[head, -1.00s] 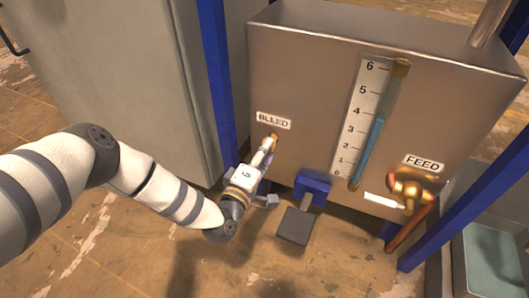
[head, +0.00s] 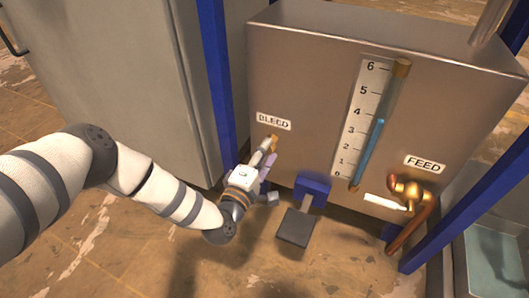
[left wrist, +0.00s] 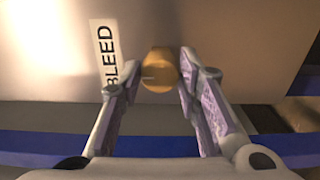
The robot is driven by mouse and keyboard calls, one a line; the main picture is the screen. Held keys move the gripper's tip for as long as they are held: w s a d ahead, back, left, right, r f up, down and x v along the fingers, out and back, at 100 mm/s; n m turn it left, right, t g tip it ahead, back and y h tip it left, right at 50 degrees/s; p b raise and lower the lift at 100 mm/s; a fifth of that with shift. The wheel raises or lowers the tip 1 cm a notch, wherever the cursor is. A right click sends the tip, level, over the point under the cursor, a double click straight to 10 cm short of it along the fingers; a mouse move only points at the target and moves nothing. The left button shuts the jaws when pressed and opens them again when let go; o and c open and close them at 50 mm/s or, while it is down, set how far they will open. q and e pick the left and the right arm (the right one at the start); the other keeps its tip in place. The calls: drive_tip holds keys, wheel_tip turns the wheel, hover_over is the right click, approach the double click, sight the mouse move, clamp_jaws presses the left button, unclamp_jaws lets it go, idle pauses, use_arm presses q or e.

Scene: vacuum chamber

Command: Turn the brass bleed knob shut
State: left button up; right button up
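The brass bleed knob (head: 274,142) sticks out of the tank front just below the BLEED label (head: 274,122). In the left wrist view the knob (left wrist: 158,70) lies between the fingertips of my left gripper (left wrist: 153,75). The fingers are spread. The right-hand fingertip is close beside the knob; I cannot tell whether it touches. A clear gap shows between the knob and the left-hand finger. In the head view my left gripper (head: 268,150) reaches up to the knob from the lower left. My right gripper is not in view.
The metal tank (head: 300,75) carries a gauge (head: 372,125) with a blue column between 3 and 4. A brass FEED valve (head: 410,190) is at lower right. A grey cabinet (head: 125,85) stands left.

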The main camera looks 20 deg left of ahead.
use_arm(q)
drive_tip(key=shift+o, duration=1.3)
drive_tip(key=s, duration=1.2)
drive_tip(key=shift+a, duration=0.15)
drive_tip(key=shift+r, duration=0.1)
